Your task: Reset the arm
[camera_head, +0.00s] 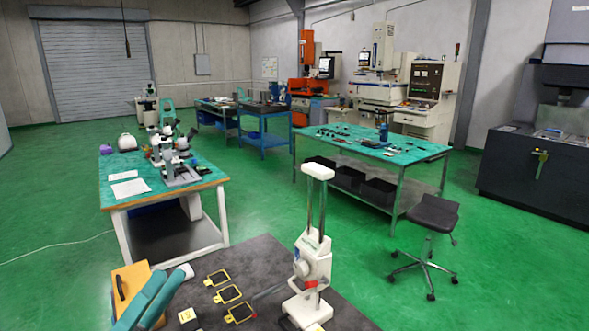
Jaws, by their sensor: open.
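My gripper is not in view, and I cannot see how my arm is posed. At the bottom left, elongated teal shapes (151,298) with a pale end reach up over a dark-topped table (262,262); I cannot tell what they are. A white stand with two metal columns (313,262) stands upright on that table. Several yellow-framed dark pieces (229,293) lie left of it.
A teal-topped bench with microscopes (172,154) stands at left. A larger teal bench (372,148) with small tools is behind, a black stool (433,216) at its right. Machines line the back and right. Green floor (262,205) is clear between the benches.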

